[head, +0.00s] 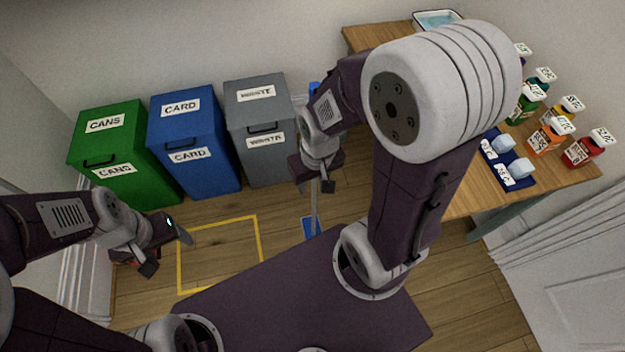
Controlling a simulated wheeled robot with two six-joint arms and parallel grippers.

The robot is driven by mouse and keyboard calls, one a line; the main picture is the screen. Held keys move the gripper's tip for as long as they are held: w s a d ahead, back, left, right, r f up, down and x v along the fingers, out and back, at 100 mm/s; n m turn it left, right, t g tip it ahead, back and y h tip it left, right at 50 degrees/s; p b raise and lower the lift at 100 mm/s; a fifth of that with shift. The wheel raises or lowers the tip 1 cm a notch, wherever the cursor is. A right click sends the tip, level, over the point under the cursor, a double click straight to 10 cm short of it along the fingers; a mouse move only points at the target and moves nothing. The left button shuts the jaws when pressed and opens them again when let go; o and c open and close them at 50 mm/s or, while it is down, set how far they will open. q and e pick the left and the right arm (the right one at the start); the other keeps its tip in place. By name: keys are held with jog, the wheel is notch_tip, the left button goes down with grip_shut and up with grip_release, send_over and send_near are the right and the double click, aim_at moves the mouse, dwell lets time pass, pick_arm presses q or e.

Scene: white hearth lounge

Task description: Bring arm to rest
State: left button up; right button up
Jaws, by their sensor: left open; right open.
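My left gripper (168,250) is at the left, low over the wooden floor near the yellow floor outline. Its two fingers are apart with nothing seen between them. My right gripper (320,186) hangs near the middle, in front of the grey bin's right side and left of the table. Its fingers point down and it appears empty. The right arm is raised and bent, and its large elbow hides part of the table.
Green (125,150), blue (190,140) and grey (258,128) bins stand along the wall. A wooden table (462,200) at the right holds labelled bottles, a blue mat (522,178) with white pieces and a tray (437,17). A yellow outline (258,240) marks clear floor.

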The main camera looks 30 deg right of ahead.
notch_tip(320, 180, up, 10)
jog(key=p, duration=1)
jog(key=shift+r, duration=0.1)
